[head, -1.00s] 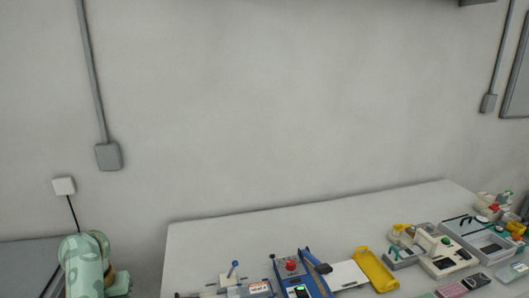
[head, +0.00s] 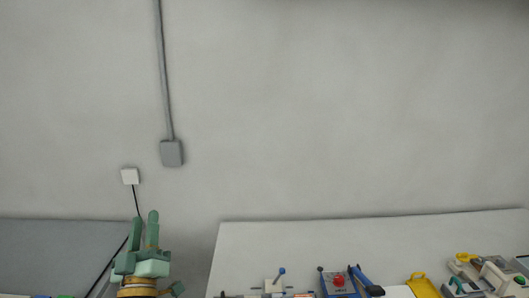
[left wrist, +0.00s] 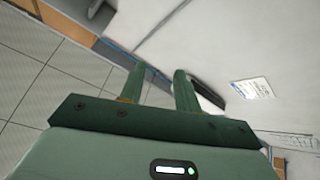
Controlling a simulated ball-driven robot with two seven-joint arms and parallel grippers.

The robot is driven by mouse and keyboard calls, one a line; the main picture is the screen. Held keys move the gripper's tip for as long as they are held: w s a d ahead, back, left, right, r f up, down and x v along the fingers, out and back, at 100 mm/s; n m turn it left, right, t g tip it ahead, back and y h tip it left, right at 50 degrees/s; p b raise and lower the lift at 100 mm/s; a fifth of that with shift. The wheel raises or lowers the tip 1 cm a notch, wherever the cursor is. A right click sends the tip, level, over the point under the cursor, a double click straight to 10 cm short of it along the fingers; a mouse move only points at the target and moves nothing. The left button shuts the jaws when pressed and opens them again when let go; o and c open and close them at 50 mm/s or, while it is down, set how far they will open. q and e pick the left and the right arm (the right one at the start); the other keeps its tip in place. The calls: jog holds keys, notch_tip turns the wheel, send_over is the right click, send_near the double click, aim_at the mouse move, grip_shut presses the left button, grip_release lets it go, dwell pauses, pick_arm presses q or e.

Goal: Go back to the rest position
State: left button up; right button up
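My left gripper (head: 145,228) is green and stands at the lower left of the head view, fingers pointing up, in front of the gap between two tables. In the left wrist view its two fingers (left wrist: 158,85) are apart with nothing between them. My right gripper is in neither view.
A white table (head: 300,248) spans the right, with a blue device with a red button (head: 339,281), a yellow tray (head: 422,285) and other equipment along its front. A grey table (head: 55,245) lies at left. Tiled floor (left wrist: 50,85) shows in the left wrist view.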

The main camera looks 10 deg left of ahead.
pick_arm(q)
jog(key=s+d+f+m+g+h, duration=0.1)
jog(key=d+f+m+g+h, duration=0.2)
jog(key=d+f+m+h, duration=0.7)
jog(key=s+d+f+m+g+h, duration=0.1)
jog(key=s+d+f+m+g, duration=0.1)
jog(key=s+f+m+g, duration=0.4)
jog(key=s+a+f+m+g+y, duration=0.1)
jog(key=s+a+f+g+y, duration=0.25)
jog(key=s, duration=0.25)
jog(key=s+a+f+m+g+y, duration=0.1)
jog(key=s+a+f+g+y, duration=0.25)
jog(key=s, duration=0.35)
jog(key=s+d+f+g+h+b, duration=0.2)
jog(key=d+f+b, duration=0.1)
jog(key=f, duration=1.4)
jog(key=s+d+f+g+h+b, duration=0.1)
jog(key=s+d+f+h+b, duration=0.1)
jog(key=f, duration=1.4)
jog(key=s+f+n+g+h+b, duration=0.1)
jog(key=s+f+n+g+b, duration=0.2)
jog(key=s+f, duration=1.6)
jog(key=shift+s+n+b, duration=0.3)
jog(key=shift+n+b, duration=0.1)
jog(key=shift+b, duration=0.3)
